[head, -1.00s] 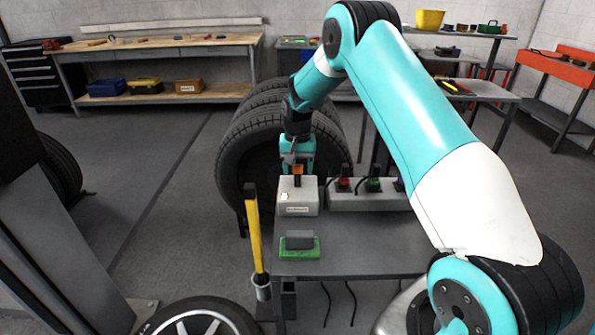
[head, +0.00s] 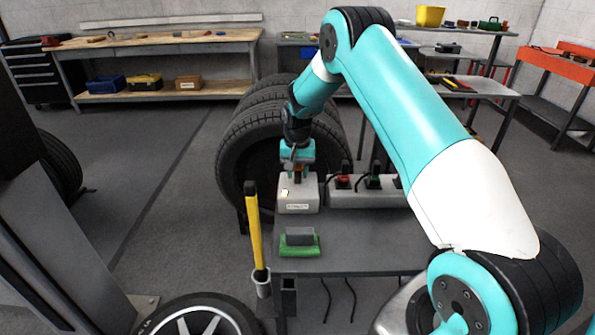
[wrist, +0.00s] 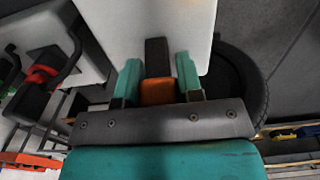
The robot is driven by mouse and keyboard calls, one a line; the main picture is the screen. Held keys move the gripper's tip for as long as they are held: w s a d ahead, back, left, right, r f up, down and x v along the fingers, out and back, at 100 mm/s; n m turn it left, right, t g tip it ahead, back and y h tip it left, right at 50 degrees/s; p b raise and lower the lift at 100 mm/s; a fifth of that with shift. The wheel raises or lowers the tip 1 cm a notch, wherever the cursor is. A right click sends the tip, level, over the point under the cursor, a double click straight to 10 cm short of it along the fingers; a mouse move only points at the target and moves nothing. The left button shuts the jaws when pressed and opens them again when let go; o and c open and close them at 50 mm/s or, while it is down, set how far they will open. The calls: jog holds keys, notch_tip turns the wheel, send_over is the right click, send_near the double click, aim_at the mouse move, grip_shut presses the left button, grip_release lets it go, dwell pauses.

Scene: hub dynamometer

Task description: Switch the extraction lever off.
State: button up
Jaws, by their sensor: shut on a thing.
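The extraction lever has a dark stem and an orange grip (wrist: 157,92). It stands on a light grey box (head: 298,195) with a small label on its front, at the back left of the grey table. My gripper (head: 298,170) is at the lever, just above and behind the box. In the wrist view, the teal fingers of my gripper (wrist: 158,78) are on both sides of the orange grip, shut on it. The stem runs from the grip towards the box (wrist: 150,25). In the head view my gripper partly hides the lever.
A grey strip with red and green switches (head: 367,190) stands right of the box. A green-based block (head: 299,250) lies in front. A yellow-handled tool (head: 255,225) stands in a holder at the table's left edge. Large tyres (head: 240,150) are behind. The table's front middle (head: 355,245) is clear.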

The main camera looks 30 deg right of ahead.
jog(key=t+h+b, duration=0.1)
jog(key=t+b, duration=0.1)
jog(key=b, duration=0.1)
jog(key=s+a+t+h+b, duration=0.1)
jog(key=t+b, duration=0.1)
jog(key=b, duration=0.2)
jog(key=shift+s+f+h, duration=0.15)
jog(key=shift+s+h, duration=0.05)
jog(key=shift+h, duration=0.2)
jog(key=t+b, duration=0.1)
jog(key=b, duration=0.1)
jog(key=t+h+b, duration=0.1)
jog(key=b, duration=0.1)
jog(key=shift+s+a, duration=0.3)
jog(key=shift+s+r+b, duration=0.1)
jog(key=shift+r+b, duration=0.1)
jog(key=shift+b, duration=0.35)
jog(key=shift+r+t+h, duration=0.1)
jog(key=shift+t+h, duration=0.2)
jog(key=o, duration=0.9)
jog(key=shift+o, duration=0.2)
jog(key=v, duration=1.7)
jog(key=shift+s, duration=0.2)
